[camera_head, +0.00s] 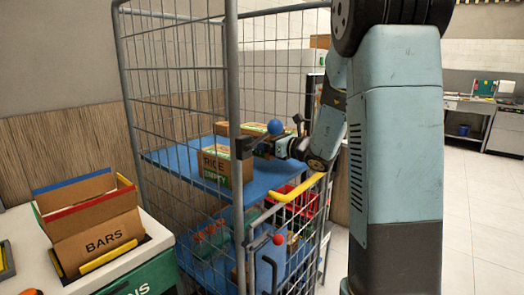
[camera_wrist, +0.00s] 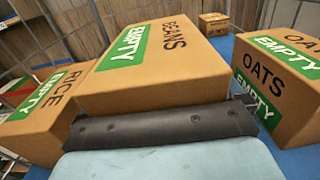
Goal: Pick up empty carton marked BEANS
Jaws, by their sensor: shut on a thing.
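The carton marked BEANS (camera_wrist: 165,88), brown with a green EMPTY label, fills the middle of the wrist view. My gripper (camera_wrist: 165,125) shows there as a dark bar against the carton's near side and is shut on it. The other finger is hidden. In the head view my gripper (camera_head: 264,146) is inside the wire cage, above the blue shelf (camera_head: 165,159). The brown carton behind it there is partly hidden and its mark cannot be read.
A RICE carton (camera_head: 214,167) stands on the shelf, close left of BEANS in the wrist view. An OATS carton (camera_wrist: 275,80) stands close right. Cage wire (camera_head: 180,60) surrounds the shelf. A BARS carton (camera_head: 98,240) sits outside, left.

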